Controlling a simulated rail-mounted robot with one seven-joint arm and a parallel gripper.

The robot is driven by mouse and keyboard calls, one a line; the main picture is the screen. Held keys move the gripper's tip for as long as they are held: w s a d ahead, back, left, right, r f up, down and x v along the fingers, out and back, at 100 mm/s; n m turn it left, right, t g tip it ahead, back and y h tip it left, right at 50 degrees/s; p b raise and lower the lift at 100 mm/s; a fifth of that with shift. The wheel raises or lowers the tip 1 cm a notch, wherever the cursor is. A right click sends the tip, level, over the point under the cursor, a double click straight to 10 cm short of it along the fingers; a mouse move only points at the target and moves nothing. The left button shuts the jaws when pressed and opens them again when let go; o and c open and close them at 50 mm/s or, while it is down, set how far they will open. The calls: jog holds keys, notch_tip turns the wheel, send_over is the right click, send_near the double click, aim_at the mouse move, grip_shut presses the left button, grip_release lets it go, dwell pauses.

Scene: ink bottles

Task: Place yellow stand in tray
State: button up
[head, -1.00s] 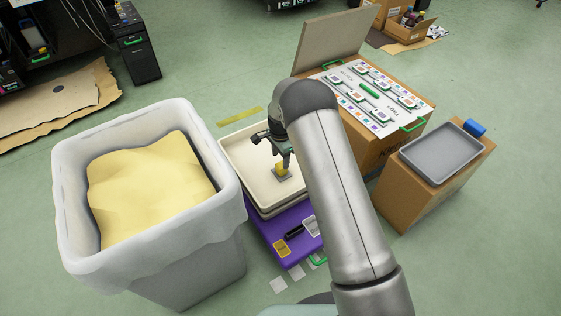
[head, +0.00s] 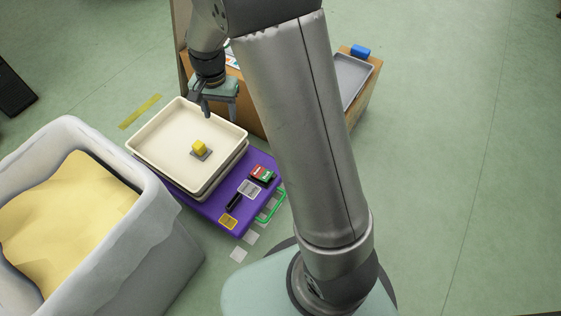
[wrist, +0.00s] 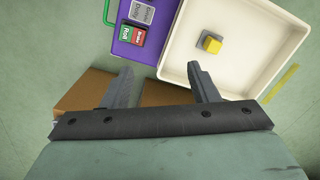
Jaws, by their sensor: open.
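The yellow stand (head: 199,147), a yellow block on a grey square base, sits upright inside the cream tray (head: 165,150). In the wrist view the stand (wrist: 211,44) is near the left part of the tray (wrist: 255,75), with bare tray floor around it. My gripper (head: 221,113) is above the tray's far right edge, apart from the stand. In the wrist view my gripper (wrist: 160,68) has its fingers wide apart with nothing between them.
The tray rests on a purple board (head: 215,212) with labelled pads and a green handle (head: 271,206). A large lined bin (head: 150,190) with yellow contents stands at left. A cardboard box with a grey tray (head: 350,78) and blue item is at the far right.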

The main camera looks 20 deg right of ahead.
jog(key=s+d+r+n, duration=0.2)
jog(key=s+d+n, duration=0.1)
jog(key=s, duration=0.9)
jog(key=s+d+r+n, duration=0.3)
jog(key=s+d, duration=0.1)
jog(key=s, duration=0.9)
jog(key=shift+r+n, duration=0.15)
jog(key=shift+n, duration=0.15)
